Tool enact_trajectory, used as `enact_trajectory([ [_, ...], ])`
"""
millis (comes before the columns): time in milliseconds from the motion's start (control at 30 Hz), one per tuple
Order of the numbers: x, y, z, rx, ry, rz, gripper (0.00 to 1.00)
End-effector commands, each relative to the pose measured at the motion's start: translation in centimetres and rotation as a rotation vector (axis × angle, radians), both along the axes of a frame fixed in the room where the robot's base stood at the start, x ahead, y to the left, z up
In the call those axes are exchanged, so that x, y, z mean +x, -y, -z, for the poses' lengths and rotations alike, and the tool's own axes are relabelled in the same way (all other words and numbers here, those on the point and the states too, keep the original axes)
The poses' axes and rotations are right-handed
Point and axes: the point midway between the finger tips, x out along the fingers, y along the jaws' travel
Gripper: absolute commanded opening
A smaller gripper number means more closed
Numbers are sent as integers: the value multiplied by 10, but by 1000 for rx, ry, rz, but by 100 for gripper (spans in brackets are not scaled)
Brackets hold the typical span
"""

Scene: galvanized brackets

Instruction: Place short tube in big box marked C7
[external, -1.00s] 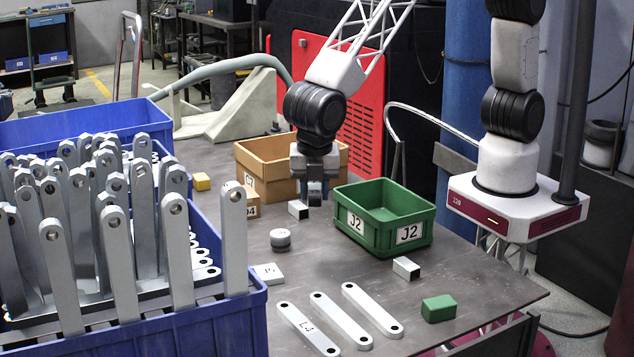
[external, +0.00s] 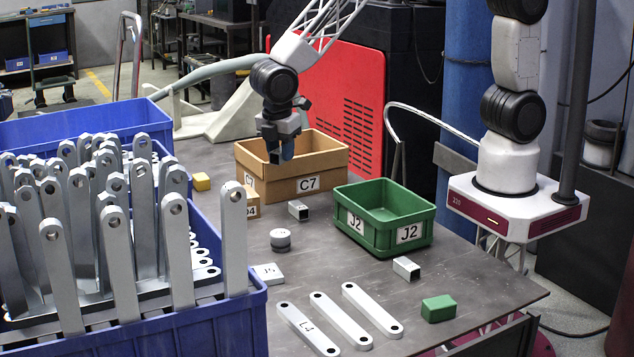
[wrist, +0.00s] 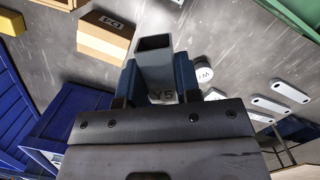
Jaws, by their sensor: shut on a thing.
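The big box marked C7 (external: 322,184) is tan, open-topped and stands at the back of the table. My gripper (external: 280,157) appears over its left part in the external view; its exact height over the rim is unclear. In the wrist view my gripper (wrist: 158,78) is shut on a grey square tube (wrist: 155,58) marked Y5, open end pointing away. The held tube is hard to make out in the external view. Two other square tubes lie on the table, one in front of the C7 box (external: 298,210) and one before the green box (external: 406,268).
A green box marked J2 (external: 409,234) stands right of C7. A small D4 box (external: 252,207) and a yellow block (external: 201,181) lie left. A grey disc (external: 280,240), flat bars (external: 340,318) and a green block (external: 438,308) lie forward. Blue bins (external: 225,318) fill the left.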

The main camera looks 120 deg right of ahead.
Motion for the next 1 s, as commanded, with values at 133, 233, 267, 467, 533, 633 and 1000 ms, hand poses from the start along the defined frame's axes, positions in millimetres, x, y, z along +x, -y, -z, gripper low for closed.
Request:
enact_trajectory([
  [133, -14, 36, 0, 1, 1, 81, 3],
  [233, -25, 58, 0, 1, 0, 134, 3],
  [267, -28, 64, 0, 0, 0, 149, 3],
  [467, -52, 106, 0, 0, 1, 255, 3],
  [533, -61, 120, 0, 0, 0, 292, 3],
  [633, -74, 140, 0, 0, 0, 345, 3],
  [1000, -119, 198, 0, -2, -2, 513, 3],
])
